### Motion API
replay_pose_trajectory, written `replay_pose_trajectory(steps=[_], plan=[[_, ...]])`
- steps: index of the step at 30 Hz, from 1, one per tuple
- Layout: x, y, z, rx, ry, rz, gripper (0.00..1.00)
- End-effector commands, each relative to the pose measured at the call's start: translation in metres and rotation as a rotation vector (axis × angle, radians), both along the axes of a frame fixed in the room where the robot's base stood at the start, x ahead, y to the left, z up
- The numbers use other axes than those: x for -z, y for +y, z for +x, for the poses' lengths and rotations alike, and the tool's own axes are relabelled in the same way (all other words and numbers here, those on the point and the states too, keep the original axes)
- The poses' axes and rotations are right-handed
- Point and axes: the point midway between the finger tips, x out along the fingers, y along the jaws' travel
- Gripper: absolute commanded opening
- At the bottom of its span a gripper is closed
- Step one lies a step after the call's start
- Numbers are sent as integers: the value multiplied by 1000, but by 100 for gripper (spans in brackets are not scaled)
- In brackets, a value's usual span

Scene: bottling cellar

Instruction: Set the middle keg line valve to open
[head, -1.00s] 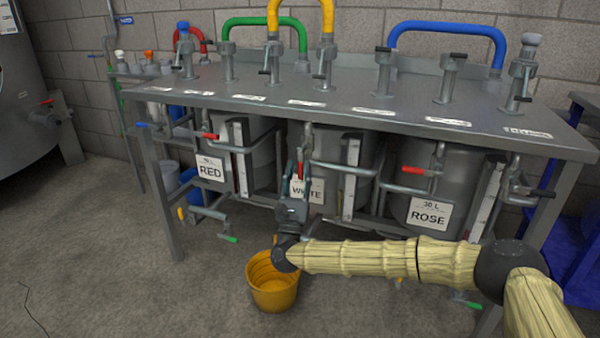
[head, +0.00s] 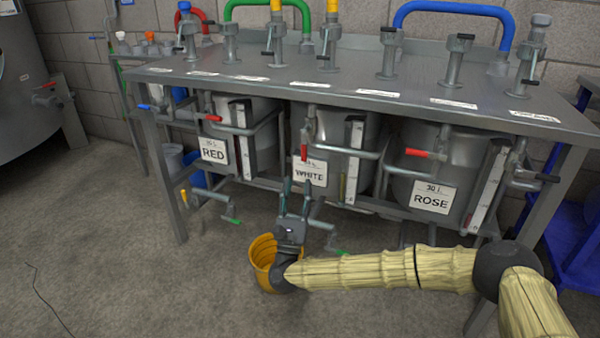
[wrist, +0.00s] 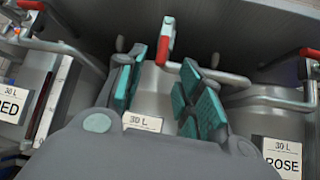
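The middle keg (head: 330,135), labelled WHITE (head: 310,172), stands under the steel bench between the RED and ROSE kegs. Its line valve has a red handle (head: 304,152) that hangs down from the pipe. In the wrist view this red handle (wrist: 164,42) with a pale end is ahead, beyond the fingertips. My gripper (head: 297,189) is open and empty, in front of and below the handle, with a gap to it. Its two green-padded fingers also show in the wrist view (wrist: 164,68), spread apart, partly covering the keg and its label.
The RED keg's red handle (head: 213,118) and the ROSE keg's red handle (head: 417,153) lie roughly level. Pipes and sight gauges (head: 354,160) flank the kegs.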

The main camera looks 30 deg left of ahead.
Motion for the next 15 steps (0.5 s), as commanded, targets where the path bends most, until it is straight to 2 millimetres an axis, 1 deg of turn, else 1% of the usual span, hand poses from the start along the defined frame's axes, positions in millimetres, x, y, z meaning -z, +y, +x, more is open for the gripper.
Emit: replay_pose_trajectory(steps=[3,6,15], plan=[[9,-2,-9,0,0,-1,36],[13,-3,-13,-1,0,-1,36],[16,-4,-16,0,-1,0,36]])
